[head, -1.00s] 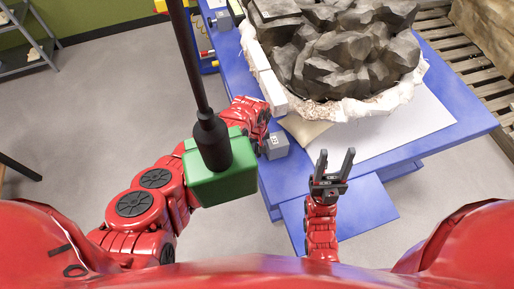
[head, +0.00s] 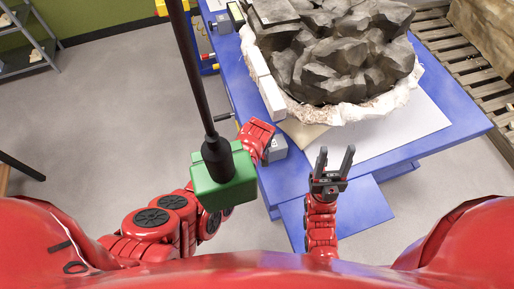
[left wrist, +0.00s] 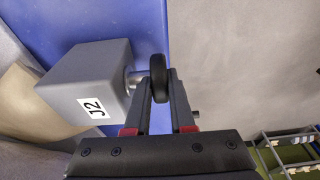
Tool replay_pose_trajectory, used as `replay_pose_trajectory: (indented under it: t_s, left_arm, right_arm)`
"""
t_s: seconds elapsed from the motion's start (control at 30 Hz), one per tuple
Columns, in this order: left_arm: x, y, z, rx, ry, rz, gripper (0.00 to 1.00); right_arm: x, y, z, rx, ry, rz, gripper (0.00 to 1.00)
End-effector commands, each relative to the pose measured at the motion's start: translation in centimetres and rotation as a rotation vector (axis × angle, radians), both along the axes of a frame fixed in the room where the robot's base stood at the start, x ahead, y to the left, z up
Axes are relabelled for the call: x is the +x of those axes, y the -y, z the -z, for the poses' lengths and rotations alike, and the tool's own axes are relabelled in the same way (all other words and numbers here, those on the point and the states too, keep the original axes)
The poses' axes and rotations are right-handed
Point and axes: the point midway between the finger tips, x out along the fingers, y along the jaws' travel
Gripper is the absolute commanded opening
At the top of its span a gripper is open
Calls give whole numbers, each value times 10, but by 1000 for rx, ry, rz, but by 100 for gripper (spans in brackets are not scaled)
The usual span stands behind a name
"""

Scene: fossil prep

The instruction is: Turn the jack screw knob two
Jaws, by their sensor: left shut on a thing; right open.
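The jack marked J2 is a grey block (left wrist: 92,82) with a white label, at the blue table's edge. Its black round knob (left wrist: 158,78) sticks out on a short metal shaft, in the left wrist view. My left gripper (left wrist: 164,98) is shut on this knob, one finger on each side. In the head view the J2 block (head: 277,149) is at the table's left edge beside my red left wrist; the knob is hidden there. My right gripper (head: 331,165) is open and empty, fingers pointing up the picture, over the table's near side.
A large dark rock (head: 345,50) in a white plaster jacket (head: 277,97) rests on the blue table (head: 440,105). A green box on a black pole (head: 226,185) hangs in front of my left arm. A wooden pallet (head: 462,62) lies right; shelves (head: 28,52) stand far left.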

Motion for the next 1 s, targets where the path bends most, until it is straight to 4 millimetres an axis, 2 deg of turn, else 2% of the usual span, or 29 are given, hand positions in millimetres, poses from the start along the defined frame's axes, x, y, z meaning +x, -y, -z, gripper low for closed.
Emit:
replay_pose_trajectory:
  t_s: [0.07, 0.17, 0.4, 0.6, 0.8, 1.0]
  left_arm:
    - [-3, 1, 2, 15, 46, 2, 0]
    - [-4, 2, 7, 36, 111, 2, 0]
    - [-5, 1, 11, 84, 258, 2, 0]
    - [-5, 2, 9, 111, 340, 1, 0]
    - [-6, 2, 6, 125, 384, -1, 0]
    - [-6, 1, 5, 129, 395, 0, 0]
  right_arm:
    - [0, 0, -1, 0, 0, 0, 52]
    - [0, 0, 8, 0, 0, 0, 52]
    - [0, 0, 44, 0, 0, 0, 52]
    - [0, 0, 66, 0, 0, 0, 52]
    - [0, 0, 77, 0, 0, 0, 52]
    - [0, 0, 78, 0, 0, 0, 52]
